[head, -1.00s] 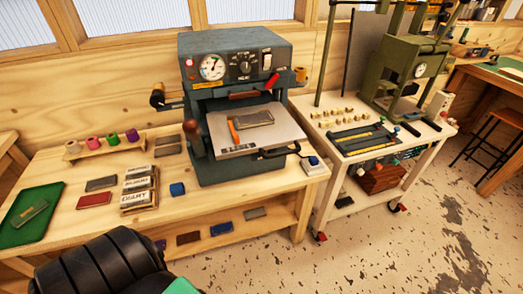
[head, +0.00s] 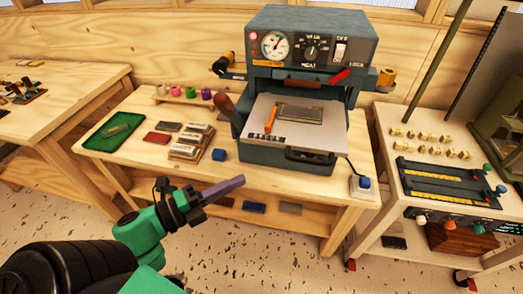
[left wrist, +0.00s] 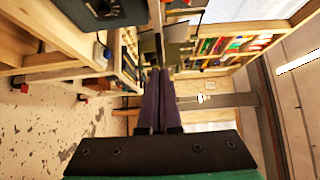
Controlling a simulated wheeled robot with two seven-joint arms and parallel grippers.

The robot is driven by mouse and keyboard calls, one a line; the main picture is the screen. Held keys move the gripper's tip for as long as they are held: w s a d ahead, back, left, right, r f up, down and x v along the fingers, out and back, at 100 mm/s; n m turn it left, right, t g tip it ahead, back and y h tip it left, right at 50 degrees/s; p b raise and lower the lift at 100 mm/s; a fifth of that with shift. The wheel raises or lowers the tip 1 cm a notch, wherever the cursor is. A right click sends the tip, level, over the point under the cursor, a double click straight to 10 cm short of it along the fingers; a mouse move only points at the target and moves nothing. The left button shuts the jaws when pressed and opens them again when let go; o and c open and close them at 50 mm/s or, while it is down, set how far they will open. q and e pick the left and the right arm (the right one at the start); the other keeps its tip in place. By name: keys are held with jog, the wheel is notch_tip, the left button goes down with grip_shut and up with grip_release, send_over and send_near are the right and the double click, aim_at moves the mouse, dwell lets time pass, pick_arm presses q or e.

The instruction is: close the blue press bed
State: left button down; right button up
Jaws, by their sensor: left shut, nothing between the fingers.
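The blue-grey press (head: 313,53) stands on the wooden bench in the head view. Its bed (head: 345,130) is pulled out at the front, with a dark handle (head: 310,157) on its front edge. A grey plate (head: 300,113) and an orange tool (head: 271,118) lie on the bed. My left gripper (head: 241,180) is shut and empty, in front of the bench, to the left of and nearer than the bed, apart from it. In the left wrist view its two purple fingers (left wrist: 158,100) lie together. My right gripper is not in view.
A small box with a blue button (head: 364,185) sits at right. A white cart (head: 395,165) stands further right.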

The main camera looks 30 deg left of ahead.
pick_arm(q)
jog(key=w+p, duration=0.2)
jog(key=w, duration=0.1)
jog(key=p, duration=0.3)
send_near(283, 146)
jog(key=x, duration=0.5)
jog(key=shift+w+d, duration=0.15)
jog(key=shift+d, duration=0.15)
jog(key=shift+w+a+f, duration=0.1)
jog(key=shift+w+a, duration=0.05)
jog(key=shift+w, duration=0.05)
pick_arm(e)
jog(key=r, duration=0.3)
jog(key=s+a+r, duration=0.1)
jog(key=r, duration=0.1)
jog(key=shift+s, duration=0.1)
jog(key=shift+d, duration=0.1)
